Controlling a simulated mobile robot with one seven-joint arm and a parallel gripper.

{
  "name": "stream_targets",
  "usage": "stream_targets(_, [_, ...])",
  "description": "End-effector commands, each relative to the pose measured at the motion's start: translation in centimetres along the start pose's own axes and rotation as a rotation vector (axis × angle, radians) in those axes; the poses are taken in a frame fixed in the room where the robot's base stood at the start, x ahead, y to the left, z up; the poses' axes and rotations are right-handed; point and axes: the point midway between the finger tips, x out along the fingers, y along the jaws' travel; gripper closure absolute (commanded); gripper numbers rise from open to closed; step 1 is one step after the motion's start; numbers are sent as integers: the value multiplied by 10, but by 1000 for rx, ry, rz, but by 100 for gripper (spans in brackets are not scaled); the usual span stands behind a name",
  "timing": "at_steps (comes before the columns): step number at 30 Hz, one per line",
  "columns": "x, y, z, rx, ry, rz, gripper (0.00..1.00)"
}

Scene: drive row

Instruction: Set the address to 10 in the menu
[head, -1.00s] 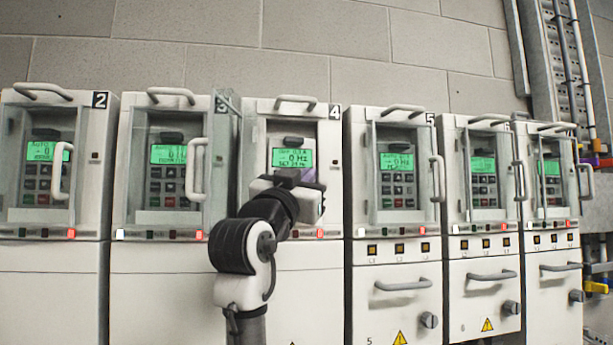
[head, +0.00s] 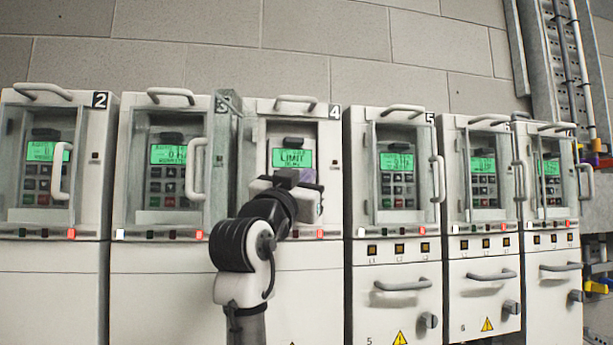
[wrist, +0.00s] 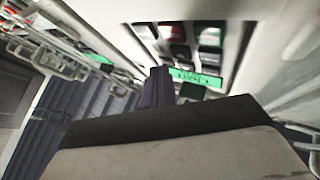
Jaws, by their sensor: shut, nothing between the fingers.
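The display (head: 292,158) of cabinet 4 is lit green in the head view and reads "LIMIT" with smaller text below that I cannot read. The keypad under it is hidden behind my gripper (head: 297,178), which is at the front of that panel. In the wrist view the shut fingers (wrist: 158,85) point at the panel, close to the lit display (wrist: 195,78) and the keypad buttons (wrist: 180,40), which include a green and a red one. I cannot tell whether the fingertips touch a button. The gripper holds nothing.
Cabinet 4's clear door (head: 234,165) stands open to the left of the panel. Cabinet 3 (head: 168,155) and cabinet 5 (head: 397,165) stand on either side with doors closed and handles sticking out. Cabinet 2 (head: 45,155) is at the far left.

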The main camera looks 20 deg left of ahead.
Motion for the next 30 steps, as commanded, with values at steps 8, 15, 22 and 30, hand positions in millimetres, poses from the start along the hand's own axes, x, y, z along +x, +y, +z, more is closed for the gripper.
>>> stream_targets(8, [-7, 5, -4, 2, 0, -1, 100])
stream_targets(15, [-12, 8, -8, 0, -1, -1, 100])
stream_targets(22, [-13, 8, -8, 0, -1, -1, 100])
stream_targets(30, [-28, -2, 6, 1, -1, -2, 100])
